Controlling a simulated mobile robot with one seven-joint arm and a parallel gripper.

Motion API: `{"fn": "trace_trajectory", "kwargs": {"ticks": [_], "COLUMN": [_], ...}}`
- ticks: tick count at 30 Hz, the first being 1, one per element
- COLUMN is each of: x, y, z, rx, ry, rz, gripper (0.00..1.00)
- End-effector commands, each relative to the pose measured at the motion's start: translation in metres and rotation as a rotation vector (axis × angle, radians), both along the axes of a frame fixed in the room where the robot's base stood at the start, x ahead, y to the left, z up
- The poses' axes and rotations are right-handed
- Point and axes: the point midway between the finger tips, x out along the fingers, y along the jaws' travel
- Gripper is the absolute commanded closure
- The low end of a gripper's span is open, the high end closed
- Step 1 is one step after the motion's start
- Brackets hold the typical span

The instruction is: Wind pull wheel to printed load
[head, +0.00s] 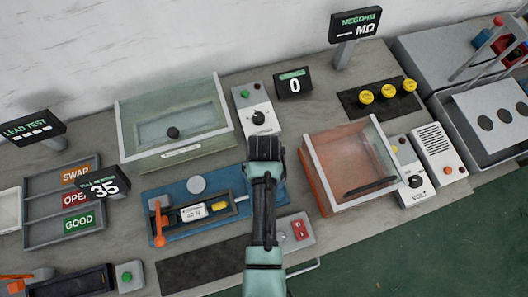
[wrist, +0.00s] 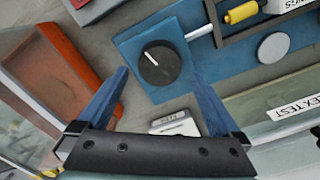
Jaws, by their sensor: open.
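The pull wheel (wrist: 160,63) is a round black knob with a white pointer line on the blue base plate (wrist: 135,45) in the wrist view. My arm hides it in the head view. My gripper (wrist: 160,77) is open and empty, its blue fingers pointing at the wheel, one to each side in the picture; I cannot tell how far above it they are. It shows from behind in the head view (head: 265,150). The pull rig (head: 190,214) carries a label that seems to read 40 N, a yellow piece and an orange lever. The pull display (head: 103,186) reads 35.
A clear-lidded box (head: 175,120) stands behind the rig, and an orange-lined open bin (head: 318,180) to its right. A selector box (head: 257,112) and a display showing 0 (head: 294,83) stand at the back. A red-switch box (head: 297,230) is in front.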

Motion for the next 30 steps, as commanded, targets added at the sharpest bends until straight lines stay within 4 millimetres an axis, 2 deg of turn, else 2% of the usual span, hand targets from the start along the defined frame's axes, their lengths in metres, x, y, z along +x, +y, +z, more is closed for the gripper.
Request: {"fn": "trace_trajectory", "kwargs": {"ticks": [9,14,19,30], "x": [0.001,0.001,0.0,0.0], "y": [0.0,0.0,0.0,0.0], "z": [0.063,0.083,0.092,0.092], "rx": [0.0,0.0,0.0,0.0], "ry": [-0.005,-0.004,-0.001,-0.001], "rz": [0.001,0.001,0.0,0.0], "gripper": [0.0,0.0,0.0,0.0]}}
